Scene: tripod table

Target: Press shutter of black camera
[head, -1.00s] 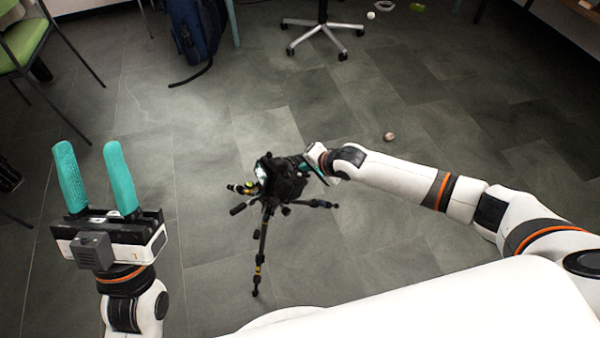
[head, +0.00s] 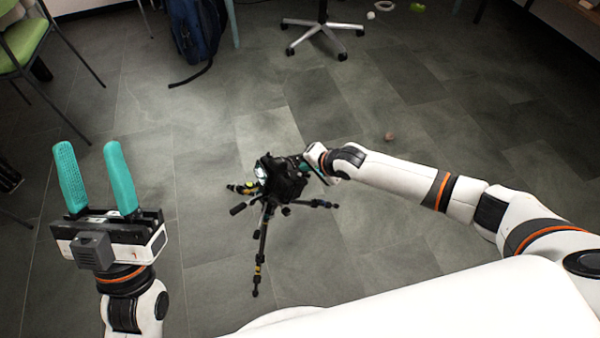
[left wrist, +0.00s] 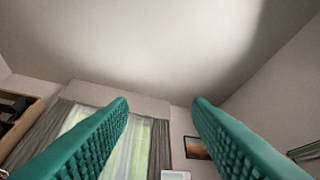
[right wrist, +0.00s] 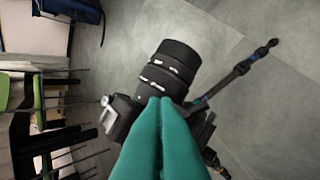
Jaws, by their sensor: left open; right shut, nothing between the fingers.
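The black camera (head: 283,180) sits on top of a black tripod (head: 263,240) in the middle of the floor in the head view. In the right wrist view the camera body (right wrist: 122,116) and its thick lens (right wrist: 170,70) lie just past my fingertips. My right gripper (right wrist: 160,103) is shut and empty. Its tips overlap the camera in that view, and I cannot tell whether they touch it. The shutter button cannot be made out. My left gripper (head: 92,165) is open, empty and raised at the left, well apart from the camera.
The tripod's legs spread over the grey tiled floor. A blue backpack (head: 197,30) and an office chair base (head: 322,38) stand at the back. A green chair (head: 25,42) is at the far left. A small ball (head: 390,136) lies right of the camera. Floor around the tripod is clear.

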